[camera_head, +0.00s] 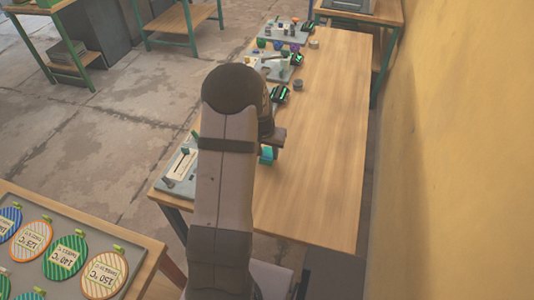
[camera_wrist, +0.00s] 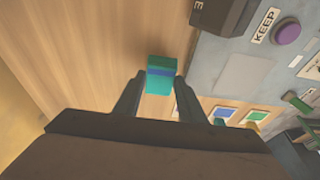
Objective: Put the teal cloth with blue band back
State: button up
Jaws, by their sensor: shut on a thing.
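The teal cloth with blue band (camera_wrist: 160,72) is a small block-like piece between my fingertips in the wrist view. Its teal side also shows in the head view (camera_head: 267,155), just under my gripper (camera_head: 270,146). My gripper is shut on it over the wooden table. In the wrist view my gripper (camera_wrist: 159,77) has one finger on either side of the cloth. I cannot tell whether the cloth touches the table top or hangs just above it.
The wooden table (camera_head: 325,150) is clear to the right. Grey panels with buttons line its left edge. The wrist view shows a panel (camera_wrist: 240,72) with a purple button (camera_wrist: 286,34), a KEEP label and a dark box (camera_wrist: 222,15). A tray (camera_head: 120,252) of oval plates stands lower left.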

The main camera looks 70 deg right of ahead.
jog(key=shift+f, duration=0.9)
jog(key=shift+f, duration=0.2)
jog(key=o, duration=0.6)
jog(key=shift+o, duration=0.2)
jog(key=shift+r, duration=0.1)
jog(key=b+v, duration=0.2)
jog(key=v, duration=1)
jog(key=shift+r, duration=0.15)
